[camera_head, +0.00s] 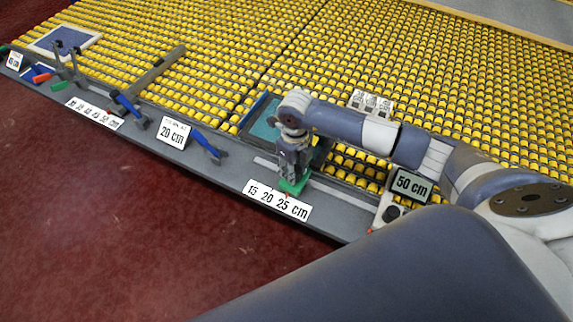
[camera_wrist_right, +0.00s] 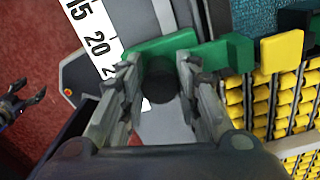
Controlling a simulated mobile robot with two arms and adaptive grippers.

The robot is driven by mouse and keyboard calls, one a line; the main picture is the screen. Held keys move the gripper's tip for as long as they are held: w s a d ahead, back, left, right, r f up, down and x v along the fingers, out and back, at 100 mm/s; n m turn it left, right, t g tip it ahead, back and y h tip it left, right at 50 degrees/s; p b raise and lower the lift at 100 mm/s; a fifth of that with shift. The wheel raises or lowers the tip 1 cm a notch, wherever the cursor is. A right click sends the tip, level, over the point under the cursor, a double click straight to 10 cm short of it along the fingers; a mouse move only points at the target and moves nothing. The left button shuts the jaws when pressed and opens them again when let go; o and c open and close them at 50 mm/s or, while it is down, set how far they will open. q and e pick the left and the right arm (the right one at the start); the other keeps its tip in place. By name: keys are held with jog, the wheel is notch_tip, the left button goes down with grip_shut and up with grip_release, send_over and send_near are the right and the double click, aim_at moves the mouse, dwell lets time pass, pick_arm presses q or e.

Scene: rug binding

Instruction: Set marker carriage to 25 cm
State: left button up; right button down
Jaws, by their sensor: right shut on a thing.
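The green marker carriage (camera_head: 293,186) sits on the grey rail (camera_head: 340,192) behind the white "15 20 25 cm" scale (camera_head: 278,200), near its 25 end. The exact mark cannot be read. In the right wrist view, the green carriage (camera_wrist_right: 232,50) has a dark round knob (camera_wrist_right: 162,86) between the fingers of my right gripper (camera_wrist_right: 160,92). That gripper, also seen in the head view (camera_head: 291,172), is shut on the knob. The scale (camera_wrist_right: 97,40) shows 15 and 20; the 25 is hidden by a finger. My left gripper (camera_wrist_right: 22,102) appears open and empty over the red floor.
A "50 cm" sign (camera_head: 411,184) and a small box with a dark knob (camera_head: 391,213) stand right of the carriage. Blue-handled tools (camera_head: 207,146) and a "20 cm" sign (camera_head: 173,132) lie left along the ledge. Yellow rollers (camera_head: 215,45) fill the table behind.

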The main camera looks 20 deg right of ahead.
jog(key=shift+s+d+f, duration=0.1)
jog(key=shift+d, duration=0.05)
jog(key=c, duration=1.2)
grip_release()
jog(key=shift+s, duration=0.1)
pick_arm(q)
jog(key=shift+w+a, duration=0.25)
jog(key=shift+a, duration=0.25)
pick_arm(e)
notch_tip(320, 180, up, 12)
jog(key=shift+d+r, duration=0.1)
